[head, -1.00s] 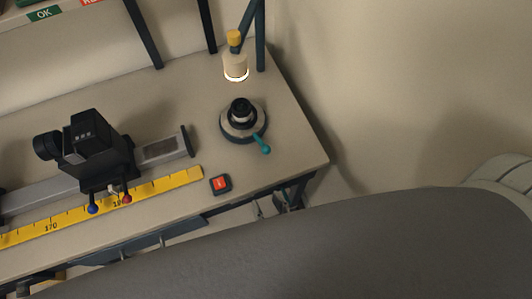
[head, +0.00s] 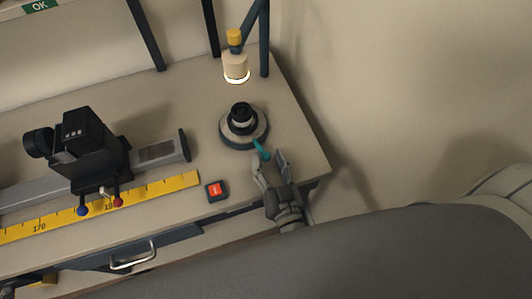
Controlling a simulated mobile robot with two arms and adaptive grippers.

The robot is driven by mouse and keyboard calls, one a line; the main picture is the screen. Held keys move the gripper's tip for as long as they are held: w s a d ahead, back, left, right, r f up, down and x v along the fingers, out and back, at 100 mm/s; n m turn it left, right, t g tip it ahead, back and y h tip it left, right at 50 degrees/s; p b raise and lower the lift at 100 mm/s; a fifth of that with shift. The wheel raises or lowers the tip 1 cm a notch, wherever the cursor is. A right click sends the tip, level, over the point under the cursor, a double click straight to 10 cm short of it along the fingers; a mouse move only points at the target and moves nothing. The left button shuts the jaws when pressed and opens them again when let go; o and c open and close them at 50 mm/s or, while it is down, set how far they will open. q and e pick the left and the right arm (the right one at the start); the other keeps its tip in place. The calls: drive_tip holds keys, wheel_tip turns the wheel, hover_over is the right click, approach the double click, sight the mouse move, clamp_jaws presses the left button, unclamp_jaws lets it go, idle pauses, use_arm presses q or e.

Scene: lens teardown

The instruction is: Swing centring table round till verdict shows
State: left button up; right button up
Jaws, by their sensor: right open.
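The centring table (head: 229,137) is a round disc near the right end of the bench. A black lens part (head: 241,116) stands on it. Its teal handle (head: 261,149) sticks out toward the front right. My right gripper (head: 269,167) is open at the front edge of the bench, with its fingertips close to the handle's end. I cannot tell whether they touch it. A cream lamp head (head: 236,67) with a glowing lower rim and a yellow top is above and behind the table.
A red button on a dark box (head: 217,191) sits left of my right gripper. A black device (head: 90,145) on a grey rail stands at left, behind a yellow ruler (head: 150,194). A green OK sign (head: 40,6) is at top left. Dark posts rise at the back.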

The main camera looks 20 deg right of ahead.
drive_tip(key=shift+w, duration=1.05)
clamp_jaws()
